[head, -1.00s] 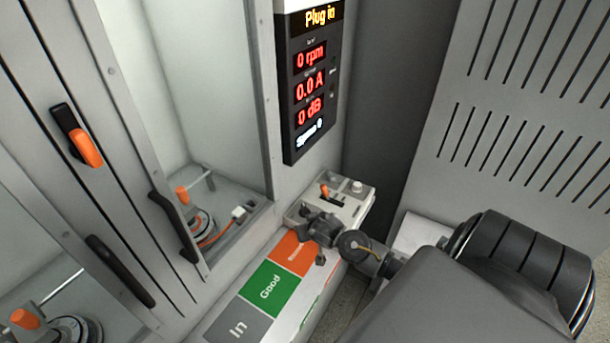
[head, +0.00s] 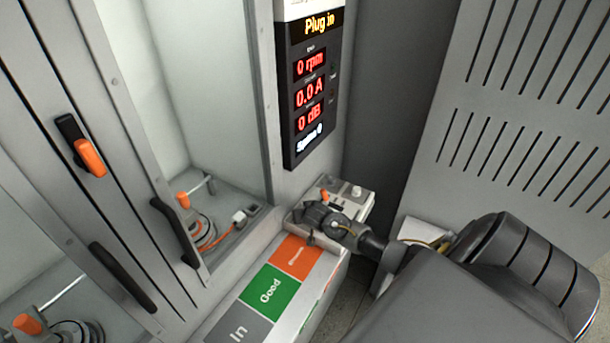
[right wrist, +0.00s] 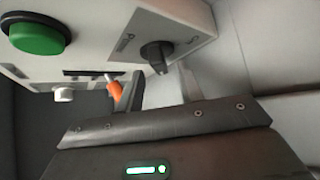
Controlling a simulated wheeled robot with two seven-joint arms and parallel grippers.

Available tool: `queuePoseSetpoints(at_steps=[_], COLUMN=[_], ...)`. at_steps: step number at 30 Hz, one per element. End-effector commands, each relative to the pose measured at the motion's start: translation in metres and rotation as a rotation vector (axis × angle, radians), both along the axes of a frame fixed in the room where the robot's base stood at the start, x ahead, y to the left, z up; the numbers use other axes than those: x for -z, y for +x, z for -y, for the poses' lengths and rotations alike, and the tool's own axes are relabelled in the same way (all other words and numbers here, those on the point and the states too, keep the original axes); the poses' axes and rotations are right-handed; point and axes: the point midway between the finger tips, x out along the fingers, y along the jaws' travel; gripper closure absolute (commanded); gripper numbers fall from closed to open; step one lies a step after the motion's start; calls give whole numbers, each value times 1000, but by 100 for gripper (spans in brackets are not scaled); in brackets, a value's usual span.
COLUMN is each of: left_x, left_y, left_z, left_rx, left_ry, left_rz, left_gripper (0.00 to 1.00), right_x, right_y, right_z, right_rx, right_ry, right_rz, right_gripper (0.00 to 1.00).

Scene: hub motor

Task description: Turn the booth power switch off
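A light grey control box (head: 357,207) stands at the end of the bench below the display. In the right wrist view, its face (right wrist: 190,25) carries a black rotary knob (right wrist: 157,55) with small marks on either side that I cannot read. Which control is the booth power switch is not clearly labelled; this knob looks like a switch. My right gripper (head: 318,214) is at the box's near side and hides part of it. In the right wrist view its fingers (right wrist: 160,75) are apart, with the knob in line with the gap; contact cannot be told. My left gripper is out of view.
The box also bears a green button (right wrist: 37,32), an orange-tipped lever (right wrist: 114,88) and a white knob (right wrist: 64,95). The display (head: 312,85) reads "Plug in", 0 rpm. A bench strip (head: 268,290) has In, Good and orange zones. Glazed booth doors stand left; a slotted panel (head: 530,100) stands right.

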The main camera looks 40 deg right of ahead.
Motion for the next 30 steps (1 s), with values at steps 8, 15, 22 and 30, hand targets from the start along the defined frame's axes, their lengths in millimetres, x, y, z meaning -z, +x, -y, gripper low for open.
queuePoseSetpoints(at_steps=[8, 15, 22, 30], left_x=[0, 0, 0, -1], left_y=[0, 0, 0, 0], left_z=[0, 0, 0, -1], left_rx=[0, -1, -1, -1], left_ry=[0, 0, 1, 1], left_rz=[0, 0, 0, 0], left_gripper=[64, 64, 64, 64], right_x=[11, 12, 12, 11], right_y=[9, 10, 10, 9], right_z=[5, 5, 5, 5], right_rx=[1, 0, 0, -6], right_ry=[0, 0, 0, 0], right_rz=[-1, 0, -1, -1], right_gripper=[63, 63, 92, 100])
